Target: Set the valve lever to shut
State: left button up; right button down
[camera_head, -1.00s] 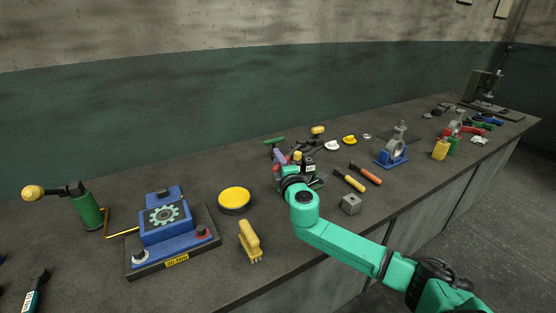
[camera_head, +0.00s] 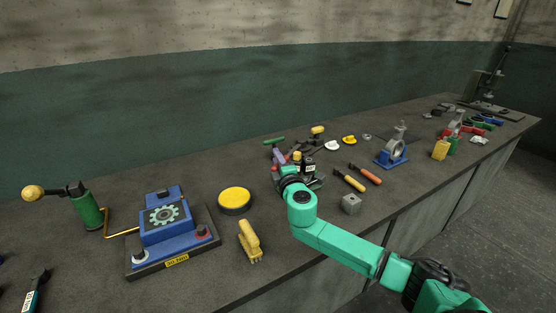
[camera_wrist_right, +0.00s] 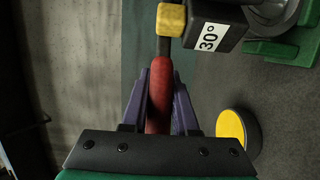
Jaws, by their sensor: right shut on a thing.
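The valve lever has a red grip (camera_wrist_right: 159,92) and a yellow block (camera_wrist_right: 171,20) at its far end in the right wrist view. Beside that block is a black block with a white "30°" label (camera_wrist_right: 208,37); its label also shows in the head view (camera_head: 309,167). My right gripper (camera_head: 279,157) has purple fingers, one on each side of the red grip (camera_wrist_right: 159,103), and is shut on it. In the head view my arm hides most of the valve. The lever's exact angle is hard to tell. My left gripper is in neither view.
A yellow round disc (camera_head: 234,199) and a yellow brush-like tool (camera_head: 249,241) lie left of my arm. Two screwdrivers (camera_head: 349,180) and a grey cube (camera_head: 351,204) lie to its right. A blue gear unit (camera_head: 167,221) stands at left. Bare bench lies around the cube.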

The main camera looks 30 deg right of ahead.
jog(key=w+m+g+h+b, duration=0.1)
jog(key=w+m+h+b, duration=0.1)
jog(key=h, duration=0.1)
jog(key=w+m+g+h+b, duration=0.1)
jog(key=w+h, duration=0.1)
jog(key=shift+a+m+g, duration=0.25)
jog(key=shift+m+g, duration=0.05)
jog(key=shift+m, duration=0.1)
jog(key=c, duration=0.7)
grip_release()
